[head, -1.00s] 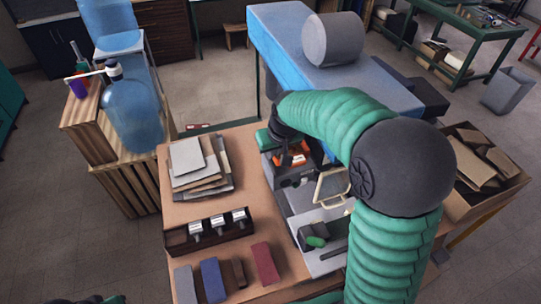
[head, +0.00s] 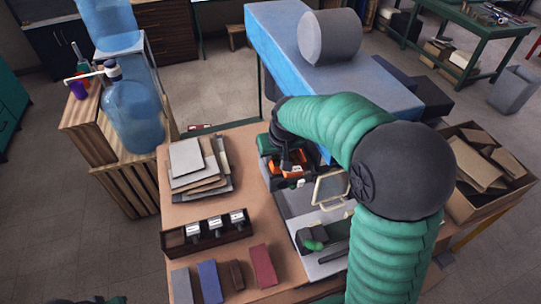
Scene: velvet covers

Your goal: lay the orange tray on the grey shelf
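An orange piece (head: 288,168), which looks like the orange tray, shows in part at the back of the workbench, inside or against a dark device with a green top. My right arm arches over from the right, and its dark gripper (head: 287,162) points down at the orange piece, overlapping it in the picture. The fingertips are too small and covered to show whether they hold it. A light grey flat surface (head: 292,203) lies just in front; I cannot tell if it is the grey shelf. Of my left arm only a dark and green bit shows at the bottom left edge; its gripper is out of view.
A cream-framed panel (head: 331,188) and a green-and-dark tool (head: 317,236) stand close by on the right. Stacked sheets (head: 199,165), a dark rack (head: 208,231) and several coloured blocks (head: 263,266) occupy the bench's left and front. A blue-sided table (head: 350,90) stands behind.

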